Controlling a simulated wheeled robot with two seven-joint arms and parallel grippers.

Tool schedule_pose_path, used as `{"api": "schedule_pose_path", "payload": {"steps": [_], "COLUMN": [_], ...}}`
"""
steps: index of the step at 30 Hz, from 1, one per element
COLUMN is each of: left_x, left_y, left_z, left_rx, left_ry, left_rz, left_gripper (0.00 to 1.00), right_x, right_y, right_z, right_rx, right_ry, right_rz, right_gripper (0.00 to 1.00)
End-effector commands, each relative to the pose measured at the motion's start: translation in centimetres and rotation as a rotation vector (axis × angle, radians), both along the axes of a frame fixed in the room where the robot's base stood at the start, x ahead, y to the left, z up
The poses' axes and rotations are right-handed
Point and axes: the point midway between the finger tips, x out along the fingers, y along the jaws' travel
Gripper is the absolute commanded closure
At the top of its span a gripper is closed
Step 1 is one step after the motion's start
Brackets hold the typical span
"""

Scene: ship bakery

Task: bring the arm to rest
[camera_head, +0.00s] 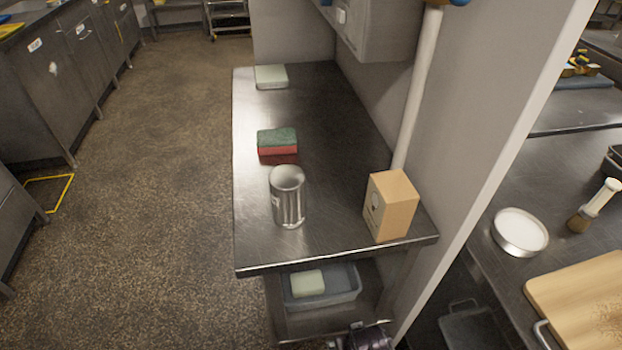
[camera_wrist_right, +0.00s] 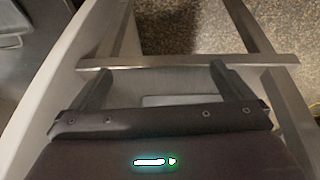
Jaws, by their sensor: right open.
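My right gripper (camera_wrist_right: 161,76) shows in the right wrist view with its two dark fingers wide apart and nothing between them. Beyond the fingers are a metal crossbar (camera_wrist_right: 190,62) and slanting metal legs, with speckled floor behind. A dark part at the bottom edge of the head view looks like my right arm; its fingers cannot be made out there. My left gripper is in neither view.
The steel table (camera_head: 330,130) carries a metal canister (camera_head: 288,200), a cardboard box (camera_head: 391,206), a green-and-red sponge (camera_head: 277,142) and a pale block (camera_head: 271,77). A grey bin (camera_head: 345,290) sits on its lower shelf.

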Motion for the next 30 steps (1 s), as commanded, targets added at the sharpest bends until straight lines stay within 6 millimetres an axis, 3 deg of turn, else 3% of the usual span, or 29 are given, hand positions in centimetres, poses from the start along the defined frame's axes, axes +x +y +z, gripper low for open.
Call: {"api": "schedule_pose_path", "payload": {"steps": [8, 11, 16, 18, 22, 25, 30], "left_x": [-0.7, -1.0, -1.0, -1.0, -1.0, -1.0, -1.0], "left_y": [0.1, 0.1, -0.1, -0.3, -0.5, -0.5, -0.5], "left_z": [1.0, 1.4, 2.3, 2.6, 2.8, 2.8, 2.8], "left_rx": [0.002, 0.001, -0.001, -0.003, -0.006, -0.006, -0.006], "left_ry": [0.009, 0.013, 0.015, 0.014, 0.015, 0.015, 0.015], "left_rz": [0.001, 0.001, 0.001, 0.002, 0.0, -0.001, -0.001], "left_gripper": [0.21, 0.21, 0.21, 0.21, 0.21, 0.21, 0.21], "right_x": [-5.1, -9.0, -18.4, -21.8, -26.1, -27.6, -27.8], "right_y": [-4.5, -6.7, -10.3, -11.2, -11.9, -12.1, -12.1], "right_z": [-8.0, -11.7, -17.3, -18.5, -19.7, -20.0, -20.1], "right_rx": [-0.05, -0.06, -0.052, -0.044, -0.026, -0.02, -0.018], "right_ry": [0.072, 0.114, 0.199, 0.227, 0.257, 0.267, 0.267], "right_rz": [0.013, 0.018, 0.018, 0.012, 0.004, 0.0, -0.001], "right_gripper": [0.0, 0.0, 0.0, 0.0, 0.0, 0.0, 0.0]}}
